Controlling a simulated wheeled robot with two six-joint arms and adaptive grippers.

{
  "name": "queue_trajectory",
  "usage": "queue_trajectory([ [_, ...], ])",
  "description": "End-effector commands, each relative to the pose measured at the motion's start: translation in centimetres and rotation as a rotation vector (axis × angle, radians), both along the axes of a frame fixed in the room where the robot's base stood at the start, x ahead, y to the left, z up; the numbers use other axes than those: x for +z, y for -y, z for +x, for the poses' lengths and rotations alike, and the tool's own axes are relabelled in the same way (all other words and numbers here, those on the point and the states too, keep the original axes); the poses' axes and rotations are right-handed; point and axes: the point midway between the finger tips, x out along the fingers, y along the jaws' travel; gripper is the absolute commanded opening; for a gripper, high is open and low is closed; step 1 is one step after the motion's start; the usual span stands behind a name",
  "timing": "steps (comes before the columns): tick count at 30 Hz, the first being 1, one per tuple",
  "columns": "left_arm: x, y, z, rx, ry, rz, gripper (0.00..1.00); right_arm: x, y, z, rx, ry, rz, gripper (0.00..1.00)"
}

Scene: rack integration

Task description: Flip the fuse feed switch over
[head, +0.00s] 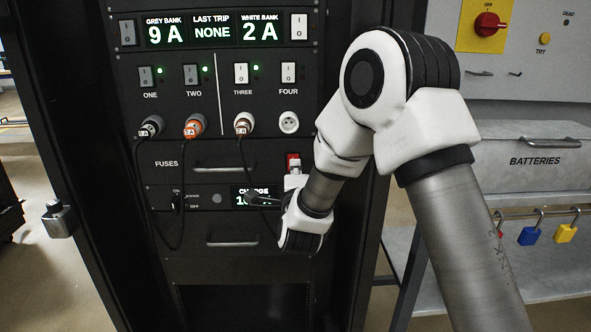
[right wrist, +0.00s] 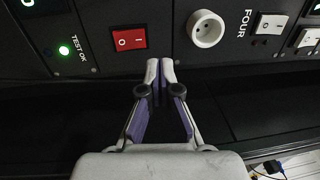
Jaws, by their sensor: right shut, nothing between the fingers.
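A red rocker switch marked O and I (right wrist: 129,39) sits on the black rack panel; no fuse feed label shows beside it. It also shows in the head view (head: 293,160), right of the FUSES drawer and below socket FOUR, its lower part covered by my gripper. I cannot tell which side is pressed. My right gripper (right wrist: 160,65) is shut and empty, its tips together close to the switch's socket-side edge; contact is unclear. In the head view my right gripper (head: 292,181) is just below the switch. My left gripper is out of view.
Socket FOUR (right wrist: 206,29) is empty beside the switch. A green TEST OK lamp (right wrist: 64,50) is lit. Plugs with hanging cables (head: 195,126) are left of it. The FUSES drawer handle (head: 224,168) and another drawer handle (head: 232,240) stick out.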

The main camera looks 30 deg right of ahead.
Motion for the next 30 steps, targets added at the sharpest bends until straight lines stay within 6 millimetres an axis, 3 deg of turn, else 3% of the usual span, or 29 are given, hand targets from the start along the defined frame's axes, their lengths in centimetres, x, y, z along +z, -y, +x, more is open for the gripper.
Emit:
queue_trajectory([
  [6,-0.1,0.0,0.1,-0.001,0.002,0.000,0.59,0.4,-2.5,-3.9,0.003,-0.005,-0.002,0.00],
  [12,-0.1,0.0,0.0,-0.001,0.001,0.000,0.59,0.8,-3.8,-6.2,-0.001,-0.002,0.000,0.00],
  [30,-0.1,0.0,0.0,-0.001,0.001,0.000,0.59,0.6,-3.9,-6.5,-0.001,-0.006,0.002,0.00],
])
